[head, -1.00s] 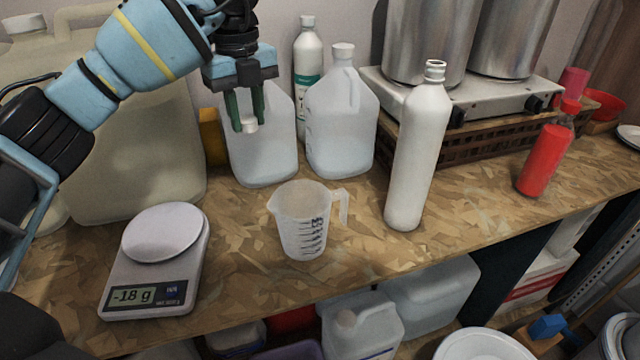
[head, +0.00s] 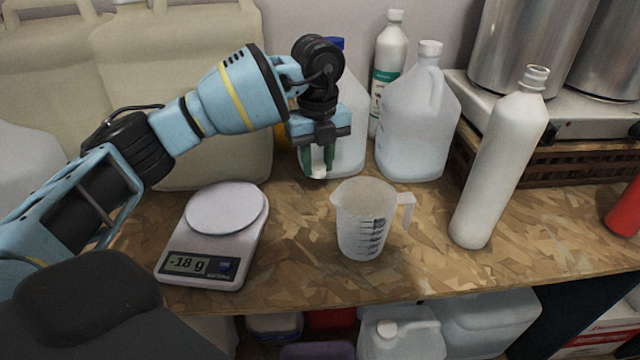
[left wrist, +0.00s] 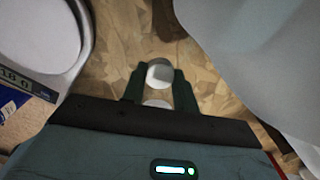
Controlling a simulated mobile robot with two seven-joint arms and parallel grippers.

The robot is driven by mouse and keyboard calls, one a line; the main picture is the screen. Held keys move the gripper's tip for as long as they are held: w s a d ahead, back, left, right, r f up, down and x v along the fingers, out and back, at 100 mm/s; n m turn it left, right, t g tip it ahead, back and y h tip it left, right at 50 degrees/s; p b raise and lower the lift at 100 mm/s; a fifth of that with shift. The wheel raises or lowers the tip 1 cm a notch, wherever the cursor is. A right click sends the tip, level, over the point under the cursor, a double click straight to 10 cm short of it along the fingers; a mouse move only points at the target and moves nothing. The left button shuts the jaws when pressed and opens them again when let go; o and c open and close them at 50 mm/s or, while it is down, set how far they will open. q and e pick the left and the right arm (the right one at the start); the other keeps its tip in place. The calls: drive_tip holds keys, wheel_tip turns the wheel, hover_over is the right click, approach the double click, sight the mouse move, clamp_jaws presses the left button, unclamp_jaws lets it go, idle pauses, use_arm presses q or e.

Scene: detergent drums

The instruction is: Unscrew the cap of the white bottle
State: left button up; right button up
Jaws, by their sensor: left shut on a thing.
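The tall white bottle (head: 500,165) stands on the wooden worktop at the right in the head view. Its neck (head: 536,77) shows no cap. My left gripper (head: 320,168) is well to the left of the bottle, low in front of a translucent jug and behind the measuring cup. It is shut on a small white cap (head: 319,171), which shows between the green fingertips. The left wrist view shows the white cap (left wrist: 160,72) between the fingers (left wrist: 160,88), above the worktop. My right gripper is not in view.
A measuring cup (head: 362,225) and a scale reading -18 g (head: 225,210) stand in front. Translucent jugs (head: 415,125) and a green-labelled bottle (head: 390,75) stand behind. A hot plate (head: 590,113) with steel pots is at the back right. Bare worktop (head: 300,235) lies between scale and cup.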

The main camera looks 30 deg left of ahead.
sight(318, 197)
use_arm(q)
drive_tip(key=shift+f, duration=3)
drive_tip(key=shift+f, duration=0.1)
drive_tip(key=o, duration=1.1)
drive_tip(key=shift+f, duration=0.1)
wheel_tip(318, 197, up, 12)
drive_tip(key=shift+r, duration=0.2)
